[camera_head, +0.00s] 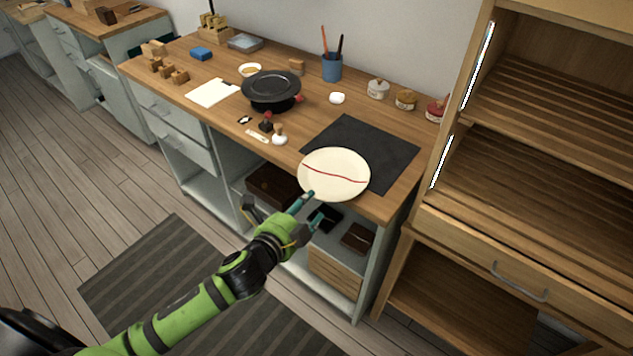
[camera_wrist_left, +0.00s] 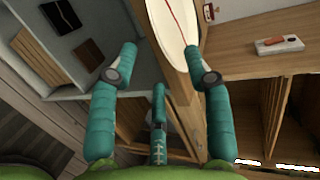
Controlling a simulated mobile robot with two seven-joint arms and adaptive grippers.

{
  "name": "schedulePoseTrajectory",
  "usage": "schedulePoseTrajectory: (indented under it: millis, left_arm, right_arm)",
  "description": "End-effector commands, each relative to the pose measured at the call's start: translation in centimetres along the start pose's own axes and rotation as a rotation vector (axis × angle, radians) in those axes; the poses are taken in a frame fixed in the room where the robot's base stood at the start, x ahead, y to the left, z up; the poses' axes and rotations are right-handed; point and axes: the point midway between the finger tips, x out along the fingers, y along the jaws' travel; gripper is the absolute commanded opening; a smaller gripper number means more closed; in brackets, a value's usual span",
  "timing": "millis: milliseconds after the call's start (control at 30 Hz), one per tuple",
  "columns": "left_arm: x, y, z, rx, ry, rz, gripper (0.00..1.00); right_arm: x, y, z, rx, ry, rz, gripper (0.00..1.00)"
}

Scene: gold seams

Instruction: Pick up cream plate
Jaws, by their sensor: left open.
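The cream plate (camera_head: 335,165) is round and pale with a thin wavy red line across it. It lies on the dark mat at the bench front, and its near rim appears to reach the bench's front edge. My left gripper (camera_head: 312,207) is open and empty at that edge, just below and left of the plate's near rim. In the left wrist view, the plate (camera_wrist_left: 168,28) shows at the top, with one fingertip of the gripper (camera_wrist_left: 158,62) overlapping its rim. I cannot tell whether they touch. My right gripper is not in view.
The dark mat (camera_head: 384,151) lies under the plate. A black round dish (camera_head: 271,88), a blue cup with tools (camera_head: 332,68) and small jars (camera_head: 378,88) stand farther back. A wooden cabinet (camera_head: 520,190) stands close on the right. Open shelves lie below the bench top.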

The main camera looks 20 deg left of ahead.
Motion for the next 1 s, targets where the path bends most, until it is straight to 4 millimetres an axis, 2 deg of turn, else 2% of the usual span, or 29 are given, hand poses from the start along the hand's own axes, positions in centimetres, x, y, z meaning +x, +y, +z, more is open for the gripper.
schedulePoseTrajectory:
  millis: [267, 500, 633, 833, 867, 900, 967, 1000]
  left_arm:
    - [2.7, -0.1, -0.2, -0.003, 0.000, 0.000, 0.50]
    - [5.9, 0.1, -0.4, -0.004, -0.001, 0.001, 0.50]
    - [6.6, 0.2, -0.4, -0.004, 0.000, 0.002, 0.50]
    - [6.6, 0.2, -0.4, -0.004, 0.000, 0.002, 0.50]
    - [6.6, 0.2, -0.4, -0.004, 0.000, 0.002, 0.46]
    - [6.6, 0.2, -0.4, -0.004, 0.000, 0.002, 0.30]
    - [6.6, 0.2, -0.4, -0.004, 0.000, 0.003, 0.06]
    - [6.6, 0.2, -0.4, -0.004, 0.000, 0.003, 0.00]
  right_arm:
    - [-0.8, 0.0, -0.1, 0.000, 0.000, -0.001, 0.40]
    - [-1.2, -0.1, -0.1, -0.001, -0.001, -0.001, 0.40]
    - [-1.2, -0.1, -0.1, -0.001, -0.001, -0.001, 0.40]
    - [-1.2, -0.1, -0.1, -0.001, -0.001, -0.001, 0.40]
    - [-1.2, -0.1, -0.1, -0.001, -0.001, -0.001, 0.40]
    - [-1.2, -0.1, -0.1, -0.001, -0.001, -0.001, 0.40]
    - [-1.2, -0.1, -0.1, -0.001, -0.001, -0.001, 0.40]
    - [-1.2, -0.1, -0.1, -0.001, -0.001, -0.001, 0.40]
